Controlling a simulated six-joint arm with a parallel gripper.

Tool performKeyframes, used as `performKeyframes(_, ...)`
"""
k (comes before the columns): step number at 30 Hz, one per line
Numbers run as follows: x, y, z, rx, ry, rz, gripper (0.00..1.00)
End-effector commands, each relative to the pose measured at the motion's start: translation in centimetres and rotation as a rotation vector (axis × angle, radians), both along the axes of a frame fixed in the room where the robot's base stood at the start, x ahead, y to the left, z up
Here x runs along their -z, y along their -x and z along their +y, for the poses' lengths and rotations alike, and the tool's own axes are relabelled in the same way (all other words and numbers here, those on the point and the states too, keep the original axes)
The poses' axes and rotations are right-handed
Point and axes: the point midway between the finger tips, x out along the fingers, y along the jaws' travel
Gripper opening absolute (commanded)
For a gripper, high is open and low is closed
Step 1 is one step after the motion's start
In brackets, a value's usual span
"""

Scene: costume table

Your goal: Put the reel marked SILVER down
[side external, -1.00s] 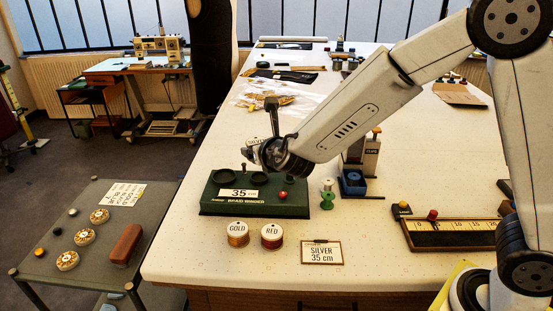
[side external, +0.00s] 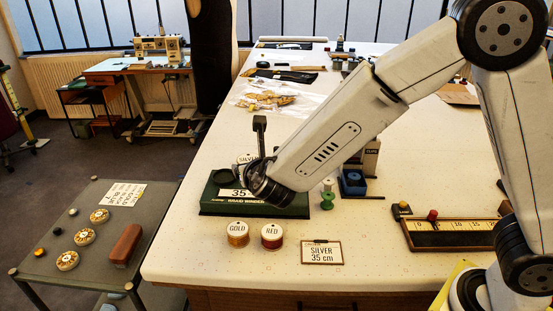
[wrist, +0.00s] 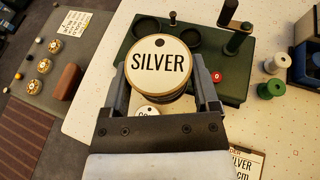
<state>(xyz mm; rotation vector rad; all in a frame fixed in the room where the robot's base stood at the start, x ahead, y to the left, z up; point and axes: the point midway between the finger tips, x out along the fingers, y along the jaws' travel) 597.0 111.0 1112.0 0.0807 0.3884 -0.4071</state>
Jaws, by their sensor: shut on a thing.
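The reel marked SILVER (wrist: 158,68) is held between the two fingers of my gripper (wrist: 162,92) in the wrist view, its white labelled top facing the camera. In the side view the SILVER reel (side external: 247,158) shows partly behind my gripper (side external: 245,172), over the green braid winder (side external: 226,208). The winder also shows in the wrist view (wrist: 238,88), with round recesses, a lever and a red knob. I cannot tell whether the reel touches the winder; its underside is hidden. A card (side external: 322,253) reading SILVER 35 cm lies on the table.
The GOLD reel (side external: 237,233) and RED reel (side external: 272,236) stand on the table in front of the winder. Green and white spools (side external: 327,198) stand right of it. A grey side table (side external: 95,255) is at left.

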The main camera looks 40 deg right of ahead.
Motion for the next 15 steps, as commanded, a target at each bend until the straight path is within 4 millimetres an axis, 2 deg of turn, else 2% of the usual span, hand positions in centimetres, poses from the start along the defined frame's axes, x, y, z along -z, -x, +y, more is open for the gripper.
performKeyframes(1, 0.4, 0.7, 1.1, 0.014, 0.002, 0.001, 0.18)
performKeyframes(6, 1.6, 3.4, 3.7, 0.095, 0.001, 0.001, 0.18)
performKeyframes(15, 3.0, 7.3, 6.0, 0.197, 0.001, 0.0, 0.18)
